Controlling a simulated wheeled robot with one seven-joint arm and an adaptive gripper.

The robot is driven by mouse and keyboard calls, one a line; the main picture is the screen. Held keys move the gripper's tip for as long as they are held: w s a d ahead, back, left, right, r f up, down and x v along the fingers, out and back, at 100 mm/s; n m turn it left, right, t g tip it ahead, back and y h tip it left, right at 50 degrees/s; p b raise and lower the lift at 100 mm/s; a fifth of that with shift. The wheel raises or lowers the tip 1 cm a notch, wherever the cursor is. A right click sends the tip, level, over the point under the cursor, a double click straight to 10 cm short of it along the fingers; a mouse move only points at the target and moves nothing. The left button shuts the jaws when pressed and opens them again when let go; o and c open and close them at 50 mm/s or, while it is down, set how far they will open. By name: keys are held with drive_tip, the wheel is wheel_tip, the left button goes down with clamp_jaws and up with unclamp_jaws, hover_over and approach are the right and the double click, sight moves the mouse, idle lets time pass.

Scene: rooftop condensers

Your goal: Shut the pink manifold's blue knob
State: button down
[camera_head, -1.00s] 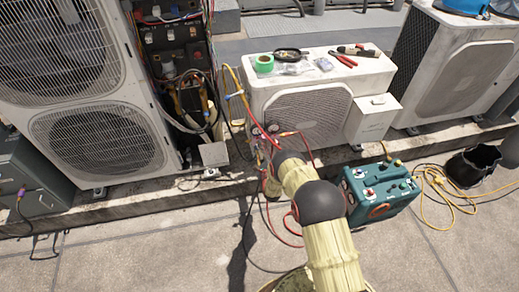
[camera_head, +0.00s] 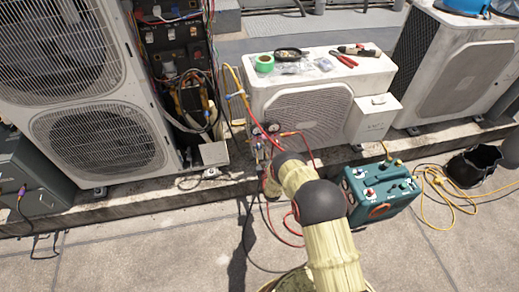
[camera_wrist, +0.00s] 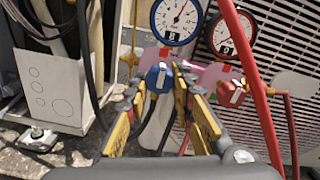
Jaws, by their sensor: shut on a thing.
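The pink manifold (camera_wrist: 207,74) hangs in front of a white condenser, below a blue-rimmed gauge (camera_wrist: 176,19) and a red-rimmed gauge (camera_wrist: 226,36). Its blue knob (camera_wrist: 156,75) is at the left and its red knob (camera_wrist: 231,92) at the right in the wrist view. My gripper (camera_wrist: 161,80) has its yellow-sided fingers on either side of the blue knob and is shut on it. The fingertips partly cover the knob and the manifold. In the head view the gauges (camera_head: 273,127) show just beyond my arm, which hides much of the manifold.
Red hoses (camera_wrist: 258,95) run close to the right of the manifold. A grey panel (camera_wrist: 50,88) stands at the left. A teal machine (camera_head: 381,190) sits on the ground right of my arm. Tape and tools lie on the condenser top (camera_head: 318,85).

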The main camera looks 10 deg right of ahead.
drive_tip(key=shift+f, duration=0.1)
drive_tip(key=c, duration=1.5)
unclamp_jaws()
drive_tip(key=s, duration=1.2)
